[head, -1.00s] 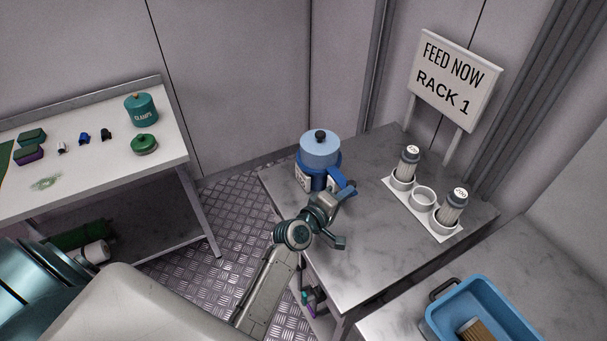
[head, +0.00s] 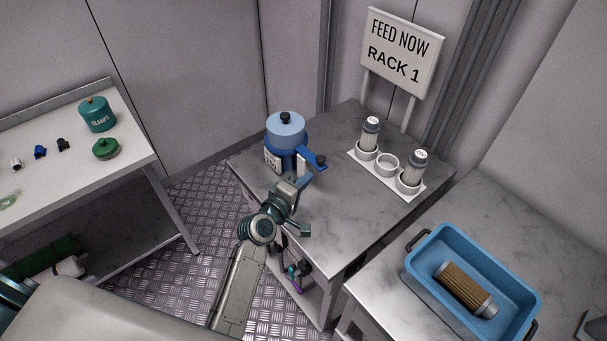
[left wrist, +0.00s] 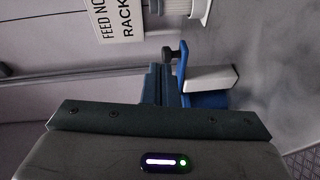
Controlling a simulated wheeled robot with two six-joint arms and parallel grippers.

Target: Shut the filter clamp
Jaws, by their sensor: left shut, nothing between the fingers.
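The filter housing (head: 286,130) stands on the grey table, blue with a light blue lid and black top knob. Whether the clamp is fully closed cannot be told. My right gripper is not in view.
A white rack (head: 388,166) with two filter cartridges and an empty middle cup stands behind right, under the FEED NOW RACK 1 sign (head: 403,52). A blue tray (head: 415,270) holds a brown filter. The left table (head: 120,160) carries a green canister (head: 96,115) and small clamps.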

